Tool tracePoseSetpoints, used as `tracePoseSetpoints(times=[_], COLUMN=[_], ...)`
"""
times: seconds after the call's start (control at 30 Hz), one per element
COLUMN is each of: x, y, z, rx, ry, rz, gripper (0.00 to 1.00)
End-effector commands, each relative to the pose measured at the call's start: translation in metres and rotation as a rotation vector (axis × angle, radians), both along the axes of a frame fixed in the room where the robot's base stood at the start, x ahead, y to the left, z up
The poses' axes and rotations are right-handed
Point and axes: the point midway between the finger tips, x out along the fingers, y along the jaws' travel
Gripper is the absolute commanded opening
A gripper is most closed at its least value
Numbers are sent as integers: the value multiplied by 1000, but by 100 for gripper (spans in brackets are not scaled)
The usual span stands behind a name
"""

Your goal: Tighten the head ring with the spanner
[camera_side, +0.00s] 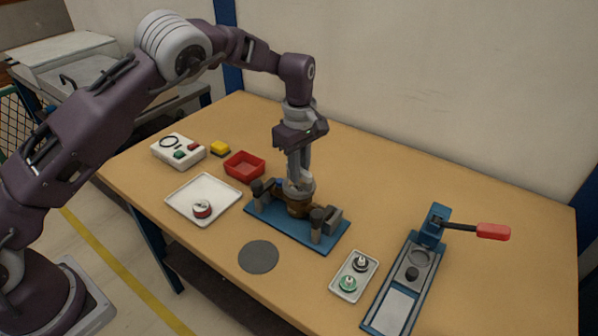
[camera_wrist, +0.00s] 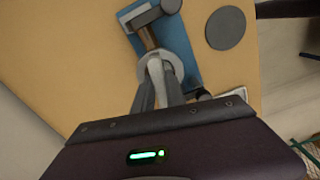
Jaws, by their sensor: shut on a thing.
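My gripper (camera_side: 298,180) points down over the blue fixture (camera_side: 270,219) and is shut on a light grey piece, seemingly the spanner (camera_wrist: 156,72). In the wrist view, my gripper's fingers (camera_wrist: 158,90) close around its upright grip. A round grey rim (camera_wrist: 144,67) surrounds the grip below the fingers. The bronze meter body (camera_side: 299,208) sits in the fixture between dark clamps, directly under the gripper. The spanner appears to be on top of the body; I cannot tell the head ring from it, and the contact is largely hidden.
A white tray (camera_side: 183,205) with a round red-and-white part and a red bin (camera_side: 245,166) stand left. A grey disc (camera_side: 258,257) lies in front. A small tray (camera_side: 340,291) and a blue lever press (camera_side: 375,313) with a red handle (camera_side: 493,232) are right. The back right table is clear.

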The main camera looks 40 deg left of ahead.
Motion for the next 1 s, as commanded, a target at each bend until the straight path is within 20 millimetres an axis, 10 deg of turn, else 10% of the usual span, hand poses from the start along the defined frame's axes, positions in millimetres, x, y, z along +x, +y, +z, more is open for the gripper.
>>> tracePoseSetpoints(times=[1.0], x=[0], y=[0], z=[32], rx=[0], ry=[0], rz=[-5], gripper=[0])
